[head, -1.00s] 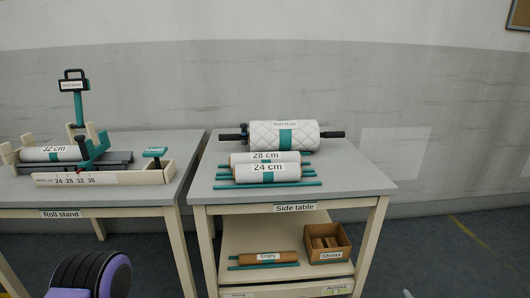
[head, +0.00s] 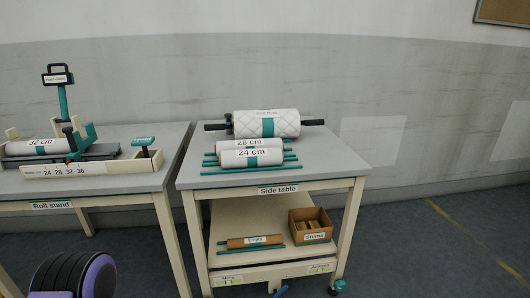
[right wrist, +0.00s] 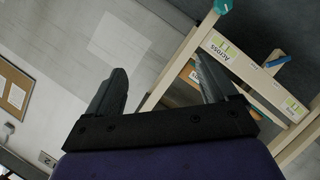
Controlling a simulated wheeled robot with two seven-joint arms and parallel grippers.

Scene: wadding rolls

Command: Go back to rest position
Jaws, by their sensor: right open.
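My right gripper (right wrist: 160,82) shows in the right wrist view with its two dark fingers spread apart and nothing between them. It hangs in free air, with the side table's frame (right wrist: 180,62) beyond it. In the head view, a dark and purple rounded part at the lower left is a piece of my own arm. My left gripper's fingers are not in view. The side table (head: 345,172) stands in the middle and the roll stand (head: 100,170) at the left.
On the side table lie a large quilted roll (head: 287,122), a 28 cm roll (head: 215,147) and a 24 cm roll (head: 228,160). A 32 cm roll (head: 22,148) rests on the roll stand. Below are an empty core (head: 237,243) and a shims box (head: 297,230). Floor at right is clear.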

